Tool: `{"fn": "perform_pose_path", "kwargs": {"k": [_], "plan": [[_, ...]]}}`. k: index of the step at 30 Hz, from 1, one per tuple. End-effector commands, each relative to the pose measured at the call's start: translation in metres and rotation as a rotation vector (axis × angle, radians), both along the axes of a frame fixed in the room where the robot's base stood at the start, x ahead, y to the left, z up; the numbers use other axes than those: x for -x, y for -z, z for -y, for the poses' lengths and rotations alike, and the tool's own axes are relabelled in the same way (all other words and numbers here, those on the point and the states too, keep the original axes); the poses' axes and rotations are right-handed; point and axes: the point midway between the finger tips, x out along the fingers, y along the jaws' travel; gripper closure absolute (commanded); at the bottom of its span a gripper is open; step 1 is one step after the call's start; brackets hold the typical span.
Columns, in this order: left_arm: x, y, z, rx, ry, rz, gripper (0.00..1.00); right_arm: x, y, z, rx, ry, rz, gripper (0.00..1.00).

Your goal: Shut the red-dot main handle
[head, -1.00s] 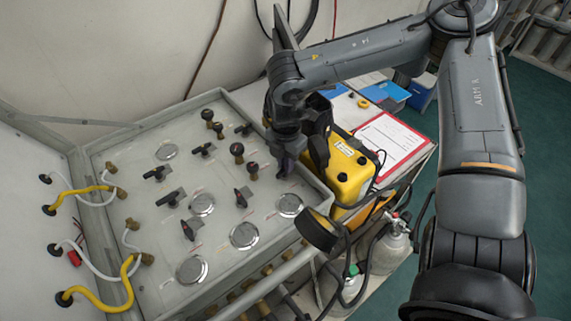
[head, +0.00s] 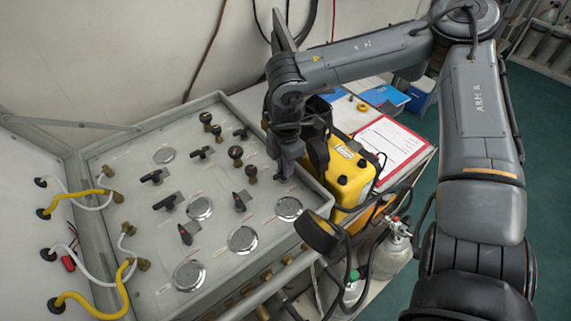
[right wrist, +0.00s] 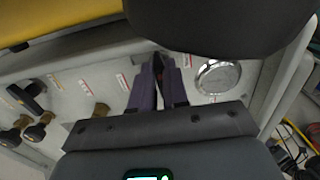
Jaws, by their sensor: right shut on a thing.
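My right gripper (head: 287,176) points down at the far right part of the grey valve panel (head: 128,243). In the right wrist view its purple-grey fingers (right wrist: 158,88) are closed on a narrow dark handle (right wrist: 158,66), which stands between the fingertips. The gripper hides this handle in the head view, and I cannot make out a red dot on it. Two other black handles with red marks, one at the middle (head: 240,200) and one at the front (head: 187,233), stand clear of the gripper. My left gripper is not in view.
Round gauges (head: 242,239), black-knobbed valves (head: 236,157) and several black lever handles (head: 165,203) surround the gripper on the panel. A yellow case (head: 352,172) stands close to its right. A red clipboard (head: 390,147) lies behind. Yellow hoses (head: 95,298) are at the left.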

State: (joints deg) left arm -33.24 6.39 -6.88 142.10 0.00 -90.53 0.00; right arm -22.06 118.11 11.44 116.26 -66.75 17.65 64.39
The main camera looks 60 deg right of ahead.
Motion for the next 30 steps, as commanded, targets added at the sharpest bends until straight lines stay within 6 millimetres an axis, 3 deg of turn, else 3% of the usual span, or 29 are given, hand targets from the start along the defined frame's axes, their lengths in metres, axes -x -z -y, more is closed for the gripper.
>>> {"fn": "perform_pose_path", "kwargs": {"k": [1,2,6,19,30], "plan": [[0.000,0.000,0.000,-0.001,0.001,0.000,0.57,0.000,0.000,0.000,0.000,0.001,0.000,1.00],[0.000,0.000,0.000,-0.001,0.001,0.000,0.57,0.000,0.000,0.000,0.000,0.001,0.000,0.83],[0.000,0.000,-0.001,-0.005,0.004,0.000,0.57,0.000,0.000,0.000,0.000,0.001,0.000,0.61],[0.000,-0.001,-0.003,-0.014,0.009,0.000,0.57,-0.001,-0.008,0.000,0.000,-0.001,0.002,0.60],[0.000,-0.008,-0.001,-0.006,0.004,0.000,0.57,-0.001,-0.067,0.000,0.002,0.000,0.004,0.60]]}}
